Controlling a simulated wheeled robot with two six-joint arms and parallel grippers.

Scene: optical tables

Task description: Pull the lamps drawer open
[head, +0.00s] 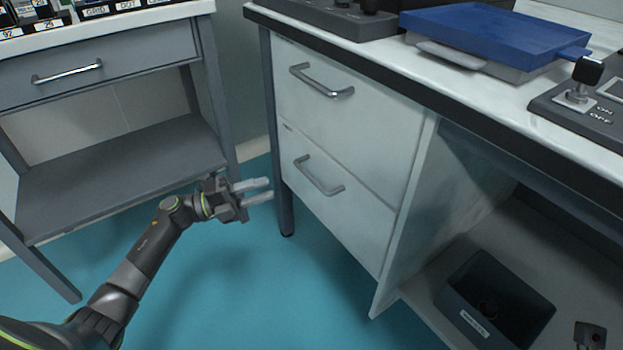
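A white cabinet under the right-hand table has two drawer fronts, an upper drawer (350,125) and a lower drawer (345,205). Each has a metal bar handle, the upper handle (322,82) and the lower handle (319,177). Both drawers look shut. I see no readable label naming the lamps drawer, so I cannot tell which one it is. My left gripper (269,189) is open and empty, its two fingers apart and pointing right. In the picture it is just left of the lower drawer, apart from its handle.
A grey table (112,68) with its own shut drawer and a low shelf stands at left. On the right-hand table are a blue tray (495,35) and a switch box. A dark bin (495,300) sits on the lower right shelf. Teal floor is clear before the drawers.

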